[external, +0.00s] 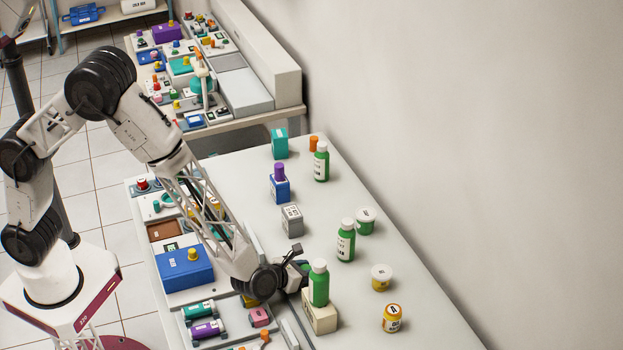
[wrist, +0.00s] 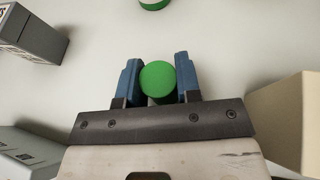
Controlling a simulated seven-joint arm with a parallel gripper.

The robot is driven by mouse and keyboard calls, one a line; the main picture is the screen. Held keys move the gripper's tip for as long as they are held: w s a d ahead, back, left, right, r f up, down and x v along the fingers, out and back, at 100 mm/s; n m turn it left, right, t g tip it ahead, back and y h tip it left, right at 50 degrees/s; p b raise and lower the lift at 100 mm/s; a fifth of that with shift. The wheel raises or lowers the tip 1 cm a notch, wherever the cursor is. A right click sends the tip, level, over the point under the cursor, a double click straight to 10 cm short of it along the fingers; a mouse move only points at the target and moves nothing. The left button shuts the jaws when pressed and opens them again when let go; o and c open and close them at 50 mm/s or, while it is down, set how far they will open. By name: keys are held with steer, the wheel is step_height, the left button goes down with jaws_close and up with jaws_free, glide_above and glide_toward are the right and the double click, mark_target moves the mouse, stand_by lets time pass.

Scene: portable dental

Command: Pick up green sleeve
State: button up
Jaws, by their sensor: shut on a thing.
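The green sleeve (wrist: 158,80) shows in the wrist view as a round green end between the two blue fingers. My gripper (wrist: 158,84) is shut on it, with a finger close on each side. In the external view my gripper (external: 300,263) is low over the white table, just behind and left of a white-capped green bottle (external: 318,287). I cannot make out the sleeve there. Whether it touches the table cannot be told.
A beige block (external: 320,318) is at the bottle's foot, close to my gripper. A grey box (external: 292,220) stands behind it. Green bottles (external: 345,242) and yellow jars (external: 381,278) stand to the right. A blue box (external: 184,268) lies left. Bare table lies towards the wall.

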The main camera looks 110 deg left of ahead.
mark_target(306, 267)
steer(key=shift+r, duration=5)
